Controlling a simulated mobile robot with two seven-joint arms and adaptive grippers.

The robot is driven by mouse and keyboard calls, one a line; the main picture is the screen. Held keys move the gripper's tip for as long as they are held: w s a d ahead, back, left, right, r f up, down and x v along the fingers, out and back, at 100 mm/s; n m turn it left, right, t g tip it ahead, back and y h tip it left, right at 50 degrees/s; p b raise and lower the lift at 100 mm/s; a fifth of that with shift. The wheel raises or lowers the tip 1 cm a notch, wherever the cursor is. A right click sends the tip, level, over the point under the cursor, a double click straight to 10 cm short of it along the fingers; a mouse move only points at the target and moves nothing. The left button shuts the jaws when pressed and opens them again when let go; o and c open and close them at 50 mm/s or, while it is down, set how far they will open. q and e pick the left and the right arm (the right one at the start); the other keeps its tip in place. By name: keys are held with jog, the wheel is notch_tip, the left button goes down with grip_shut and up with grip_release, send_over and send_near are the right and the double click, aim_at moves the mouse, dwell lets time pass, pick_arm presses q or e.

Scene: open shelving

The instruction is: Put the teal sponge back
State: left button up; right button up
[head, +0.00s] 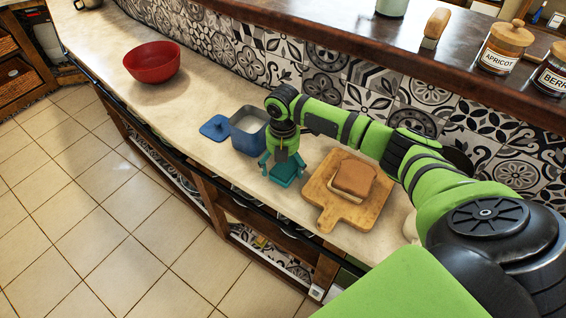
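The teal sponge (284,175) is in the head view, at the front part of the counter. My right gripper (283,166) points down over it, with a finger at each side, and looks shut on it. I cannot tell whether the sponge rests on the counter or is slightly above it. An open blue container (246,139) with pale contents stands just left of the gripper. Its likely lid, a blue square piece with a knob (215,128), lies on the counter to its left. My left gripper is not in view.
A wooden board (329,212) with stacked bread-like slices (354,178) lies right of the gripper. A red bowl (152,63) stands far left on the counter (190,95), with clear space around it. A raised shelf (380,35) behind holds jars (504,46) and a wooden-backed brush-like item (436,27).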

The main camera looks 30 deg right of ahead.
jog(key=shift+r, duration=0.1)
notch_tip(320, 180, up, 12)
jog(key=b, duration=0.1)
jog(key=shift+b, duration=0.35)
dwell(0.3)
